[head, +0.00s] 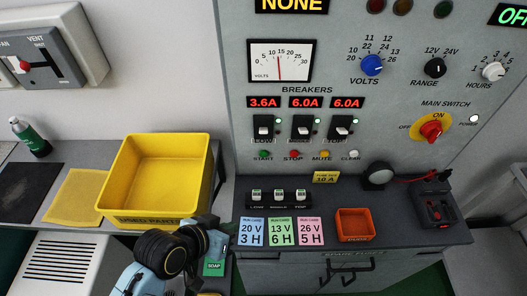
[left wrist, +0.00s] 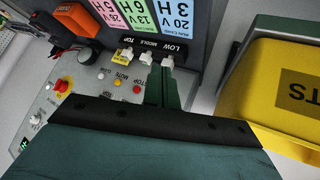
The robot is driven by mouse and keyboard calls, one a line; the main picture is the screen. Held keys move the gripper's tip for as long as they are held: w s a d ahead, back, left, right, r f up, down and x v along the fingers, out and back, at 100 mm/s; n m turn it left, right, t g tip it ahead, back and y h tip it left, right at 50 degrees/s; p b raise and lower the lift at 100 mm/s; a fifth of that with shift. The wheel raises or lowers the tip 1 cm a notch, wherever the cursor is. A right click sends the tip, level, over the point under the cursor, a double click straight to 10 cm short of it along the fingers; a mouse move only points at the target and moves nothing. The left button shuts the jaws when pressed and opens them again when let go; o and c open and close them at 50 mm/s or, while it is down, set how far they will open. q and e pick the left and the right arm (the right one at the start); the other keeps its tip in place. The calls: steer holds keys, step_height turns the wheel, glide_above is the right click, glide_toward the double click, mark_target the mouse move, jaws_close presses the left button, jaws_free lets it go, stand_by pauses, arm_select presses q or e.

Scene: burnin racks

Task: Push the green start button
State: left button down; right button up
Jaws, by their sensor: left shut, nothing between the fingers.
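The green start button (head: 264,154) is at the left end of the row of small buttons low on the grey panel (head: 375,120), above the word START. My left gripper (head: 215,228) is below and left of the button, apart from the panel, near the yellow bin. In the left wrist view its dark green fingers (left wrist: 167,82) are shut and empty. That view shows the red stop button (left wrist: 137,89); the green button is not visible there, perhaps behind the fingers. My right gripper is not in view.
A dark ledge (head: 410,232) juts out below the panel, with a small rack (head: 278,204), coloured cards, an orange tray (head: 340,225) and a black lamp (head: 377,176). A yellow bin (head: 150,205) stands left of it. Three breaker switches sit above the buttons.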

mark_target(263, 154)
arm_select(q)
steer(key=w+d+f+n+t+h, duration=0.1)
steer(key=w+d+t+h, duration=0.3)
steer(key=w+d, duration=0.3)
steer(key=w, duration=0.3)
steer(key=w+b, duration=0.4)
steer(key=w, duration=0.5)
steer(key=shift+b, duration=0.4)
steer(key=shift+f, duration=0.1)
stand_by(1.5)
steer(key=shift+w+b, duration=0.35)
steer(key=shift+w, duration=0.05)
